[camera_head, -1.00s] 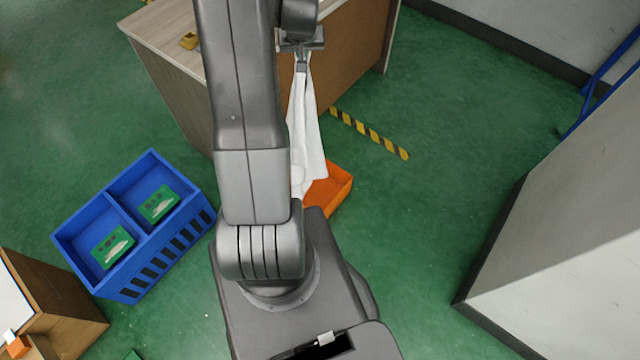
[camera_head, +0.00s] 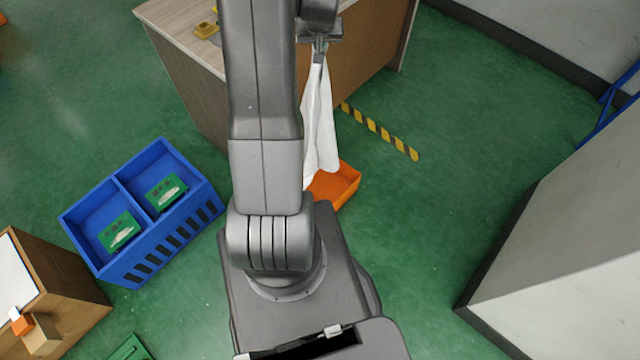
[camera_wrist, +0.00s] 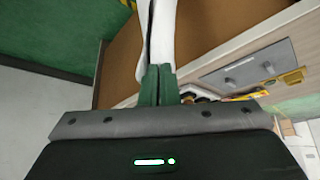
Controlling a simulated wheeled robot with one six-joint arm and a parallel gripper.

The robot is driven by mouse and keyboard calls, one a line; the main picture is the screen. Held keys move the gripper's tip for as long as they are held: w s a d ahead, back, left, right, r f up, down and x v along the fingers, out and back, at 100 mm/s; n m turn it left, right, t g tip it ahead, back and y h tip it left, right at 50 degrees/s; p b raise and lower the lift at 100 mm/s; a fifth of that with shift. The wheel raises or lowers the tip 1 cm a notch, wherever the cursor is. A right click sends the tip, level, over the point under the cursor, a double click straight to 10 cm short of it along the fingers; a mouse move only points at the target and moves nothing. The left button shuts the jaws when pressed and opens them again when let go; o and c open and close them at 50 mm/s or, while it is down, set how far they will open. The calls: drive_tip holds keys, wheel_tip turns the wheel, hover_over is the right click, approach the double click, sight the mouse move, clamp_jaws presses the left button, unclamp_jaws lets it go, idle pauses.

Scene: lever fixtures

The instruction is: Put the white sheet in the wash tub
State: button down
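The white sheet (camera_head: 318,125) hangs down from my gripper (camera_head: 319,50) in the head view, beside the wooden counter. In the wrist view the sheet (camera_wrist: 160,35) is pinched between the closed fingers (camera_wrist: 158,84). An orange tub (camera_head: 338,184) stands on the floor below the hanging sheet, partly hidden behind the sheet and my arm. The sheet's lower end overlaps the tub's left part in the head view; I cannot tell whether they touch. Which container is the wash tub is not marked.
A blue two-part crate (camera_head: 140,212) with green-labelled items stands on the floor at left. The wooden counter (camera_head: 190,75) is close to my gripper. A brown box (camera_head: 60,290) is at lower left, and a grey block (camera_head: 560,240) at right.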

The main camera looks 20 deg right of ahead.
wheel_tip(320, 180, down, 60)
drive_tip(key=b, duration=4.1)
drive_tip(key=shift+b, duration=0.35)
drive_tip(key=shift+c, duration=1.4)
unclamp_jaws()
